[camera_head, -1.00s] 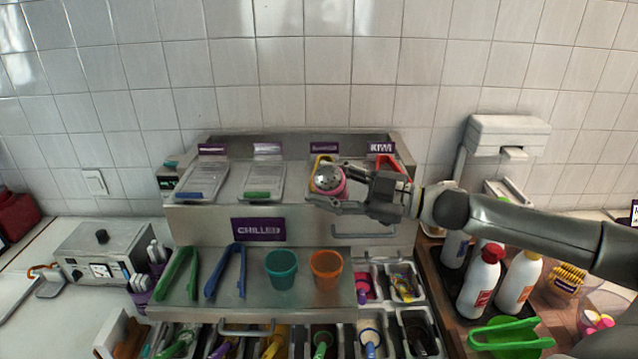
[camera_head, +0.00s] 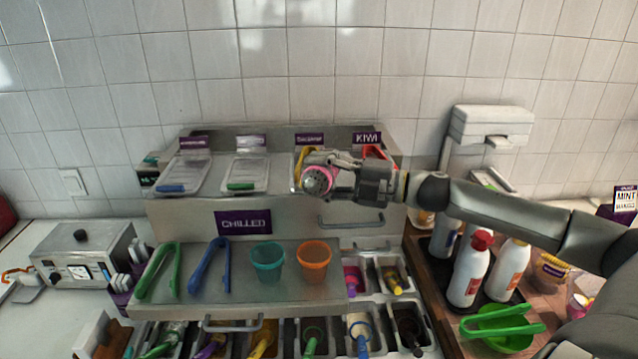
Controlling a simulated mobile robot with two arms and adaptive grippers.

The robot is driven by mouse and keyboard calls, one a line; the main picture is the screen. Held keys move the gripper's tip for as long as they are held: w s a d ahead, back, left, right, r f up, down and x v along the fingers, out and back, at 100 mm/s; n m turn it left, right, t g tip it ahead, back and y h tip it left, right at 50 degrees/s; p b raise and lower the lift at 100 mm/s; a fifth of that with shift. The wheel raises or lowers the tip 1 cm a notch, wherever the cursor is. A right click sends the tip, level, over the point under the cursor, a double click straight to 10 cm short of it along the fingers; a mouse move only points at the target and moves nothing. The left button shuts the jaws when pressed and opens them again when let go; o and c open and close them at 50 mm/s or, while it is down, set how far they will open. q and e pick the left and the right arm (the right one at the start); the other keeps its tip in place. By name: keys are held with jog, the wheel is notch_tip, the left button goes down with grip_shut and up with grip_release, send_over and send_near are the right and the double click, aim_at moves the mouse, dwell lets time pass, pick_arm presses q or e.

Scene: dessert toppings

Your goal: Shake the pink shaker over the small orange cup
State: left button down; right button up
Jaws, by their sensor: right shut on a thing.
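The pink shaker (camera_head: 317,181) has a grey perforated dome top and a pink body. My right gripper (camera_head: 325,175) is shut on it and holds it in the air, tilted with its dome facing the camera and slightly downward. The small orange cup (camera_head: 314,262) stands upright on the metal ledge, below the shaker in the picture. The shaker is apart from the cup. My left gripper is not in view.
A teal cup (camera_head: 267,263) stands just left of the orange one. Blue tongs (camera_head: 209,266) and green tongs (camera_head: 159,272) lie further left on the ledge. White bottles (camera_head: 468,270) and a green bowl (camera_head: 497,330) stand at the right. Topping bins lie below the ledge.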

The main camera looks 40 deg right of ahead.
jog(key=shift+d+f+n+b, duration=0.2)
jog(key=shift+n+b, duration=0.2)
jog(key=shift+b, duration=0.2)
jog(key=shift+w+n+b, duration=0.1)
jog(key=shift+n+b, duration=0.75)
jog(key=shift+n, duration=0.25)
jog(key=n+b, duration=0.2)
jog(key=n, duration=0.1)
jog(key=shift+r, duration=0.2)
jog(key=shift+a+f+n+b, duration=0.25)
jog(key=shift+n+b, duration=0.2)
jog(key=shift+n, duration=0.45)
jog(key=f+n, duration=0.1)
jog(key=s+n+b, duration=0.1)
jog(key=shift+a+f+n, duration=0.3)
jog(key=shift+f, duration=0.1)
jog(key=r+n, duration=0.1)
jog(key=r+n+p, duration=0.1)
jog(key=r, duration=0.1)
jog(key=a+r+n+p, duration=0.1)
jog(key=r+n, duration=0.1)
jog(key=shift+s+r, duration=0.2)
jog(key=shift+s, duration=0.2)
notch_tip(320, 180, down, 7)
jog(key=b, duration=0.5)
jog(key=shift+f, duration=0.2)
